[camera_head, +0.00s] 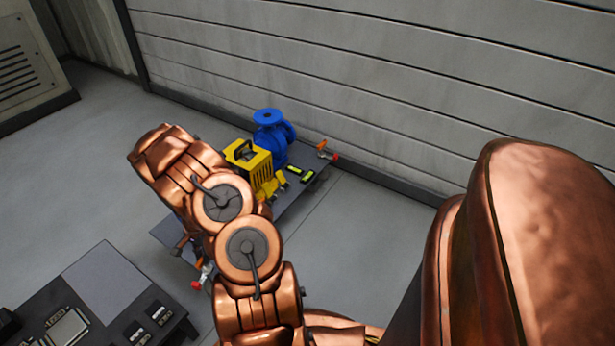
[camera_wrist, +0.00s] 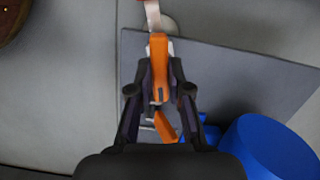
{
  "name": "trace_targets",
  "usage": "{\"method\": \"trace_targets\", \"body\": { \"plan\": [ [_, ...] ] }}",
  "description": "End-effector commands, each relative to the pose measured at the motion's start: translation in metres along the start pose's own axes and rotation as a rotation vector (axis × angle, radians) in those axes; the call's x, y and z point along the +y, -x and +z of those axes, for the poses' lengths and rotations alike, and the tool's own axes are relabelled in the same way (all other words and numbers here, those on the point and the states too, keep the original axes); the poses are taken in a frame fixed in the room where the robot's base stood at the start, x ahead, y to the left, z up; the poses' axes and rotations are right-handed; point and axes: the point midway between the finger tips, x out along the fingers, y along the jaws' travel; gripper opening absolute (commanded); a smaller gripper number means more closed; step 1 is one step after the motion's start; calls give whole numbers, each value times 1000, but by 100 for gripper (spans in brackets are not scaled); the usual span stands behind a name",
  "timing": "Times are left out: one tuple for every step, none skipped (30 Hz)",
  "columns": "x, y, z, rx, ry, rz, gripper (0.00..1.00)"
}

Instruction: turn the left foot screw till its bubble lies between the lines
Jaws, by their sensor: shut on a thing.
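The orange foot screw (camera_wrist: 158,48) is upright in the wrist view, with a pale, red-tipped part beyond it. My gripper (camera_wrist: 160,92) is shut on its orange body at the edge of the grey skid plate (camera_wrist: 235,75). In the head view an orange and red foot screw (camera_head: 199,274) shows low beside my arm, which hides most of that corner and my gripper. Yellow-green level vials (camera_head: 300,174) lie on the skid by the yellow machine (camera_head: 249,158). Their bubbles are too small to read.
A blue pump (camera_head: 272,135) stands at the skid's far end, and its blue body (camera_wrist: 270,150) shows at lower right in the wrist view. Another orange-red foot screw (camera_head: 326,151) is near the wall. A dark bench (camera_head: 105,285) stands at lower left. Floor right of the skid is clear.

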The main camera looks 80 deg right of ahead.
Motion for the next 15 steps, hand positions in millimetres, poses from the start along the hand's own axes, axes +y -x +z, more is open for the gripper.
{"method": "trace_targets", "body": {
  "plan": [
    [-3,2,0,2,27,-2,0],
    [-3,2,-1,3,39,0,0],
    [-2,2,-1,4,47,2,0],
    [-2,2,-1,4,50,2,0],
    [-2,2,-1,4,50,2,0],
    [-2,2,-1,4,49,2,0],
    [-2,2,-1,4,49,2,0],
    [-2,2,-1,4,48,2,0],
    [-2,2,-1,4,48,2,0],
    [-2,2,-1,4,50,2,0],
    [-2,2,-1,4,60,4,0],
    [-3,3,0,3,89,7,0],
    [-3,3,0,3,119,12,0],
    [-3,3,0,3,152,17,0],
    [-3,3,0,3,195,24,0]
  ]
}}
